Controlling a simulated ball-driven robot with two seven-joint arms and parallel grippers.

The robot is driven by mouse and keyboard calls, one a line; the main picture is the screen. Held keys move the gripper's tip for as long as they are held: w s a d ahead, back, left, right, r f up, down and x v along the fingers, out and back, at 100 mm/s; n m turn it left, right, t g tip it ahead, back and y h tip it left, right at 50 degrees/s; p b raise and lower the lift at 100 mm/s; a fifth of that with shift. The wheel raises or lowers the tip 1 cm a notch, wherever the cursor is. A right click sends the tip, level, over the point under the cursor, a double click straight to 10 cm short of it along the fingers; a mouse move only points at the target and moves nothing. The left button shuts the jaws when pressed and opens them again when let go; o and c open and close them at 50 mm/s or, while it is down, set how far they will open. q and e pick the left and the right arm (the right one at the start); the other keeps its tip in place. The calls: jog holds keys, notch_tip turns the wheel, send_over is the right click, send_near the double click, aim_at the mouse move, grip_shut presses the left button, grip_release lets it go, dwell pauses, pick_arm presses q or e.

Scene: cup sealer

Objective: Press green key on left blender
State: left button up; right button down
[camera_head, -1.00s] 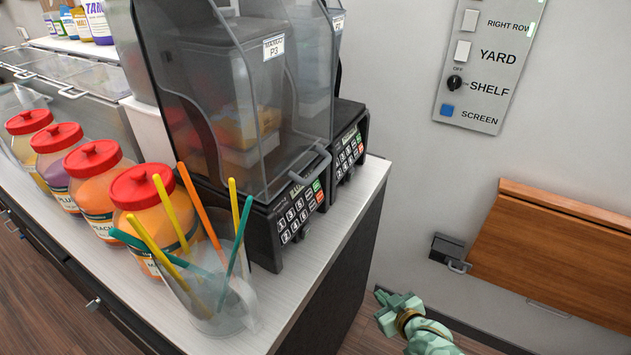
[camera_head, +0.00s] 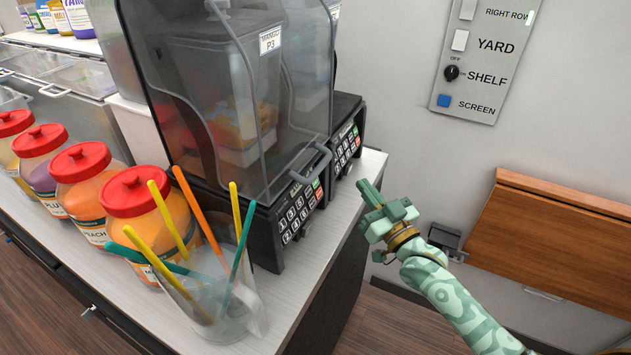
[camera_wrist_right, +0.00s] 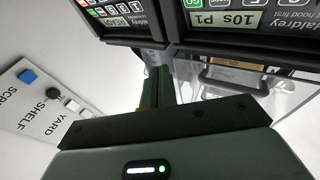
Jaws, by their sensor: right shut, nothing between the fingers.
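The left blender (camera_head: 215,105) stands on the counter under a clear hood, with a black keypad front (camera_head: 297,212). Its green key (camera_head: 316,184) is at the keypad's upper right, above a red key. In the right wrist view, upside down, a green key (camera_wrist_right: 193,4) shows at the top edge beside a display reading "10s P1" (camera_wrist_right: 228,20). My right gripper (camera_head: 369,193) is shut and empty, to the right of the keypads and apart from them. Its fingers (camera_wrist_right: 157,88) point toward the blender fronts in the wrist view. My left gripper is out of view.
A second blender (camera_head: 346,145) stands just behind the left one, with its own keypad. The wall carries a switch panel (camera_head: 478,65) and a wooden flap (camera_head: 560,245).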

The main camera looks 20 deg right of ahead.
aim_at(315, 182)
jog(key=shift+a+f, duration=0.1)
jog(key=w+a+b, duration=0.1)
jog(key=w+a+f+b, duration=0.1)
jog(key=w+a, duration=0.1)
jog(key=w+a+f+b, duration=0.1)
jog(key=w+b, duration=0.1)
jog(key=shift+a+f, duration=0.15)
jog(key=shift+f, duration=0.05)
jog(key=shift+w+a+f+b, duration=0.1)
jog(key=shift+w+a+b, duration=0.2)
jog(key=shift+w+a, duration=0.3)
dwell(1.8)
jog(key=shift+w+a+f, duration=0.1)
jog(key=shift+w+a, duration=0.15)
jog(key=shift+w, duration=0.05)
jog(key=shift+w+a+f, duration=0.1)
jog(key=shift+w, duration=0.05)
dwell(0.4)
jog(key=shift+a, duration=0.2)
dwell(0.9)
